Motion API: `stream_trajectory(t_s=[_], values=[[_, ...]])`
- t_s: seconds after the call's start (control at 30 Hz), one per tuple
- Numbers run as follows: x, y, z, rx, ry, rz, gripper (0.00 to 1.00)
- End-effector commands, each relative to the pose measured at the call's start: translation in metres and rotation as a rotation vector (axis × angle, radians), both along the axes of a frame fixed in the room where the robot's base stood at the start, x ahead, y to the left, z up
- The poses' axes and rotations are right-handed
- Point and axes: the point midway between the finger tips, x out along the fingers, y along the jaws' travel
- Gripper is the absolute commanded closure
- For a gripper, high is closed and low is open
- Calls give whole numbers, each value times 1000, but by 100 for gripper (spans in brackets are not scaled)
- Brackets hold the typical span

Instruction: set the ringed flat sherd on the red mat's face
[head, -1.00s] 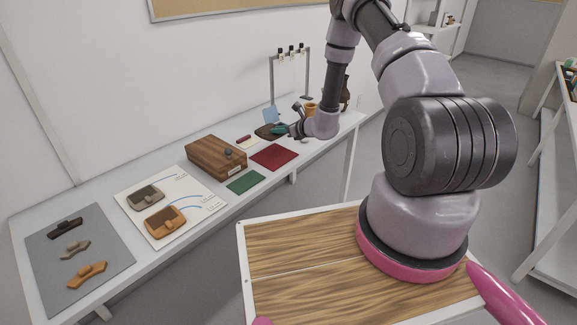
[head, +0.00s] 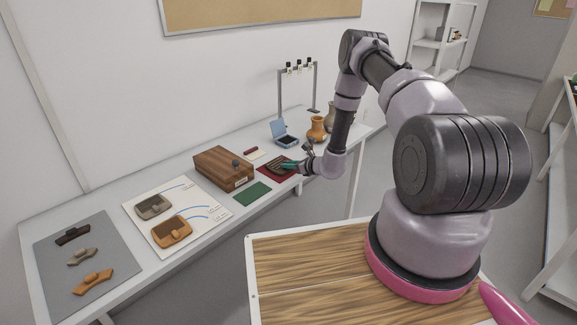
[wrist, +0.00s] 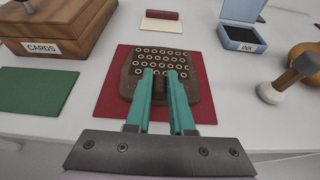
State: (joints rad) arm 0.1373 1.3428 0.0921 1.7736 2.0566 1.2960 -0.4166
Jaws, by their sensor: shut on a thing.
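The ringed flat sherd (wrist: 165,66) is dark brown with rows of pale rings on its upper face. In the wrist view it is over the red mat (wrist: 110,98), inside the mat's outline.
A green mat (wrist: 38,90) and a wooden cards box (wrist: 55,28) are to the left. An open blue ink box (wrist: 241,35) and a dark-headed stamp (wrist: 290,78) are to the right. A cream pad (wrist: 162,25) with a dark red bar lies behind.

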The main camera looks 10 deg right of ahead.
Motion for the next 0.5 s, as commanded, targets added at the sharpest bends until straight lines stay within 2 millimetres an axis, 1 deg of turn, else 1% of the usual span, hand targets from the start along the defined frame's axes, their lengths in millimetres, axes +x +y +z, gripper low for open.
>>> stream_trajectory(t_s=[0.17, 0.2, 0.23, 0.27, 0.5], values=[[0, 0, -3, 1, 1, 0, 100], [0, 0, -3, -1, 1, 0, 68], [0, 0, -3, -1, 1, 0, 56], [0, 0, -3, -1, 1, 0, 49], [0, 0, -3, -1, 1, 0, 49]])
